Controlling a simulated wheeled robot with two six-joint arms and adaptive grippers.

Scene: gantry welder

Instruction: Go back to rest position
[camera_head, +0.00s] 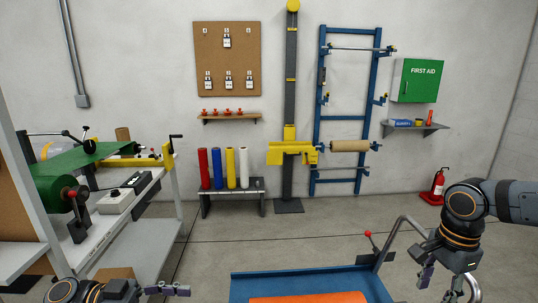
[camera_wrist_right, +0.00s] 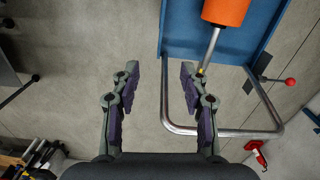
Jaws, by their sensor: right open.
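My right gripper (camera_head: 447,284) is at the lower right in the head view, pointing down. My left gripper (camera_head: 168,290) shows at the bottom edge, left of centre, partly cut off by the frame. Its opening cannot be made out. A blue cart (camera_head: 300,284) with a bent tube handle stands between the two grippers and carries an orange roll (camera_head: 310,297). In the right wrist view the orange roll (camera_wrist_right: 227,10) and the handle tube (camera_wrist_right: 220,132) lie beyond the right finger.
A workbench with a green roll (camera_head: 62,190) stands at the left. A low bench (camera_head: 233,193) with several coloured rolls, a yellow lift (camera_head: 290,150) and a blue rack (camera_head: 318,100) line the back wall. The middle floor is clear.

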